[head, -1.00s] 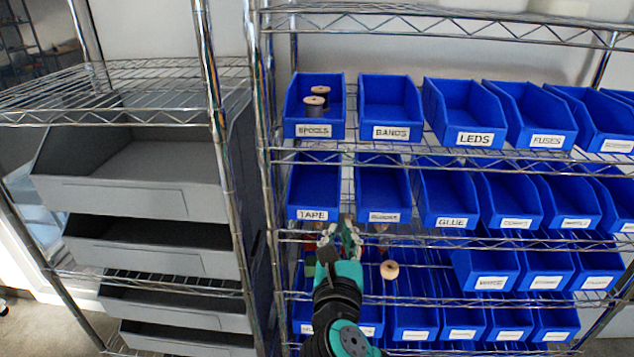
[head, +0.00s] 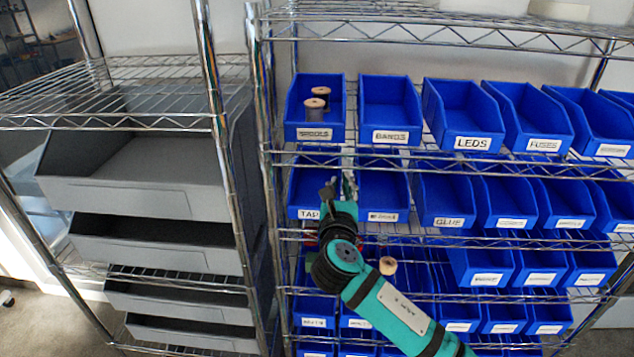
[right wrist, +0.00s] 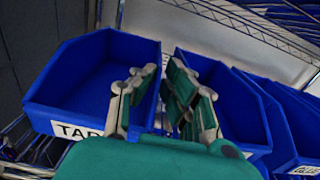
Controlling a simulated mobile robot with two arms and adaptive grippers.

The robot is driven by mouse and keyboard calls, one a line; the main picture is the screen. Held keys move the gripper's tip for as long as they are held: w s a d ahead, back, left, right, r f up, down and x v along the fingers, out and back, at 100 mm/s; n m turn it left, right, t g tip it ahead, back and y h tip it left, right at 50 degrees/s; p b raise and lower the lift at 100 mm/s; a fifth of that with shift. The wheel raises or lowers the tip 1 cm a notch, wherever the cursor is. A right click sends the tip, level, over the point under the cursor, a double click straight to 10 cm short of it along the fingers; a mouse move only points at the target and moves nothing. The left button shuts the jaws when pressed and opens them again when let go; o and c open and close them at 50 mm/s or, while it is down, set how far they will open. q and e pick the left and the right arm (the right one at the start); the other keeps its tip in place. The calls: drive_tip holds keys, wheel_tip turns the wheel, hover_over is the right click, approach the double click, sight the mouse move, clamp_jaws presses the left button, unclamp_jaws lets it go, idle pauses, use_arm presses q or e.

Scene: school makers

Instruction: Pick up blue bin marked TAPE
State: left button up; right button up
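The blue bin marked TAPE (head: 303,186) sits at the left end of the second shelf row. My right arm partly covers its label in the head view. In the right wrist view the TAPE bin (right wrist: 75,85) is at the left and looks empty. My right gripper (head: 338,186) is at the bin's right side. In the right wrist view the right gripper (right wrist: 163,72) is open, with one finger on each side of the bin's right wall. Whether the fingers touch the wall is unclear. My left gripper is not in view.
A blue neighbour bin (head: 383,190) stands close on the right, with a narrow gap. The SPOOLS bin (head: 315,133) and BANDS bin (head: 390,110) stand on the shelf above. A chrome post (head: 262,180) is close on the left. Grey bins (head: 130,195) fill the left rack.

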drive_tip(key=w, duration=0.3)
drive_tip(key=shift+w, duration=0.4)
drive_tip(key=shift+s, duration=0.1)
clamp_jaws()
drive_tip(key=shift+p, duration=0.3)
